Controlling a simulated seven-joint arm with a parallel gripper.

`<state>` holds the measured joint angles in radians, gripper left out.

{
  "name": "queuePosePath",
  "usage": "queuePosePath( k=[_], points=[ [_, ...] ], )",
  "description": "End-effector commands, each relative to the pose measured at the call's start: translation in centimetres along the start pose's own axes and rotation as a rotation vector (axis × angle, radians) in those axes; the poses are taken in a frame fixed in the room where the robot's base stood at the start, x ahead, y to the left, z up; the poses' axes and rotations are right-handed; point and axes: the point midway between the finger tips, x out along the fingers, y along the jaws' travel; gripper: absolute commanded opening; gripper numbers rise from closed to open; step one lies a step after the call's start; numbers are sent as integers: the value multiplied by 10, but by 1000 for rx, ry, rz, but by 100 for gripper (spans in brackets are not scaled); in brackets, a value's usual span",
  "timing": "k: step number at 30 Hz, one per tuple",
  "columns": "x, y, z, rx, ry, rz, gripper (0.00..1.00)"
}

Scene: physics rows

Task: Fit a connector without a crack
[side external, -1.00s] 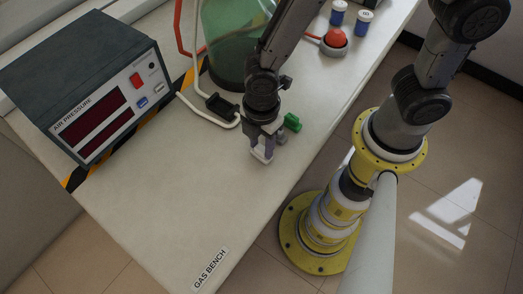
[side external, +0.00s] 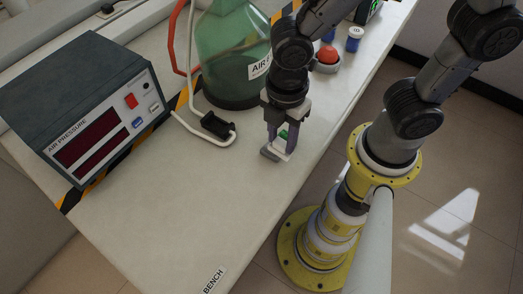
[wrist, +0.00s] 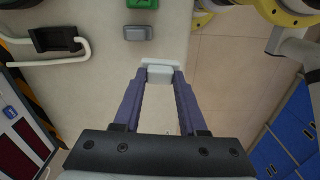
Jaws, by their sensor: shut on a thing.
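My gripper (side external: 284,152) points down over the bench's near edge, its purple fingers shut on a small white block (wrist: 158,72). In the wrist view the fingertips (wrist: 158,75) hold the block from both sides. A green connector (side external: 284,134) sits behind the fingers, partly hidden. A black fitting (side external: 217,125) joins a white hose loop to the left. I cannot tell whether the white block touches the bench.
The air pressure box (side external: 85,105) stands at left with dark displays. A green glass vessel (side external: 230,60) stands behind. A red button (side external: 328,56) and a blue-and-white jar (side external: 354,38) are further back. The front of the bench (side external: 190,200) is clear.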

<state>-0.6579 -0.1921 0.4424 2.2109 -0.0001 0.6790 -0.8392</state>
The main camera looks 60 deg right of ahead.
Motion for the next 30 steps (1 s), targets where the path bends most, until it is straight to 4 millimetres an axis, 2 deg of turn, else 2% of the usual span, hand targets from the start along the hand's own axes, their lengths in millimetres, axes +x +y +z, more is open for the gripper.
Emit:
queuePosePath(
  k=[3,9,19,23,30],
  points=[
    [-13,-21,19,0,3,4,0],
    [-28,-47,42,0,2,3,0],
    [-38,-66,59,42,0,0,0],
    [-39,-66,59,180,-1,-1,0],
    [-50,-50,45,607,-1,-1,0]
  ],
)
